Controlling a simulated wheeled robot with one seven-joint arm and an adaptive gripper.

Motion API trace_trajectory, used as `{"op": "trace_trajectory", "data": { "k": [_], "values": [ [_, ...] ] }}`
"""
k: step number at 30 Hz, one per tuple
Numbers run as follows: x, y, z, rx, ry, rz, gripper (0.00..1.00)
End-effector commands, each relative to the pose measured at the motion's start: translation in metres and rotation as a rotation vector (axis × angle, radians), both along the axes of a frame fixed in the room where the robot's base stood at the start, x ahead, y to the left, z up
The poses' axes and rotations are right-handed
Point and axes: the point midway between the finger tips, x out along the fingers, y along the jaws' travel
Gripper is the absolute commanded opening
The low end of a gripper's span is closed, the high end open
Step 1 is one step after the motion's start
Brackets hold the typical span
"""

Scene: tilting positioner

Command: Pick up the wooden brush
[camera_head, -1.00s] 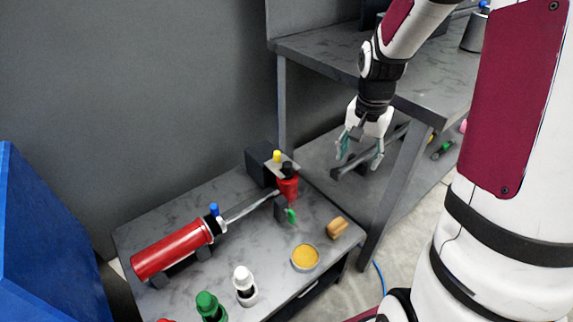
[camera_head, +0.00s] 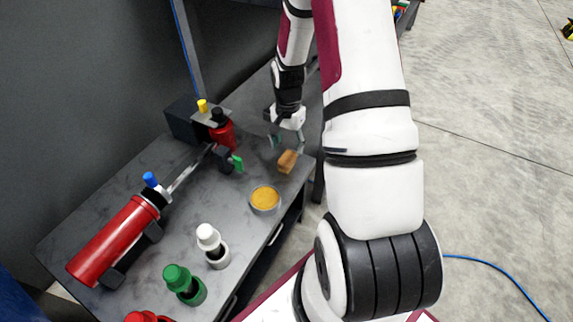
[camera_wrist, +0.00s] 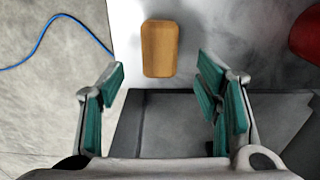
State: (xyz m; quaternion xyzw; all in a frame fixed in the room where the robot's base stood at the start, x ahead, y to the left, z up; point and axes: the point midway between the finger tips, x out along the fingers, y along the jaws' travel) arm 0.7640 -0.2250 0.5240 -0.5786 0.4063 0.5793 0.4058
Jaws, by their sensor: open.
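The wooden brush (camera_head: 287,161) is a small tan-brown block lying near the right edge of the dark grey table. In the wrist view the brush (camera_wrist: 160,48) is upright in the picture, ahead of the fingertips and roughly centred between them. Its bristles cannot be seen from above. My gripper (camera_head: 288,139) is open and empty, above the table and just behind the brush in the head view. In the wrist view its teal-padded fingers (camera_wrist: 163,85) stand wide apart, with the brush not between them.
A round tin of yellow-orange stuff (camera_head: 265,198) stands close to the brush. A blue cable (camera_head: 500,272) lies on the floor.

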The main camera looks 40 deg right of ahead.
Motion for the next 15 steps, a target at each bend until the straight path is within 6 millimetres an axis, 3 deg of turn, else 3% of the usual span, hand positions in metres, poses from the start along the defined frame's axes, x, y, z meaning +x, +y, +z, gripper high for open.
{"op": "trace_trajectory", "data": {
  "k": [8, 15],
  "values": [
    [0.000, 0.001, -0.015, 0.000, -0.001, 0.001, 0.58],
    [-0.003, 0.005, -0.048, 0.001, 0.000, 0.002, 0.58]
  ]
}}
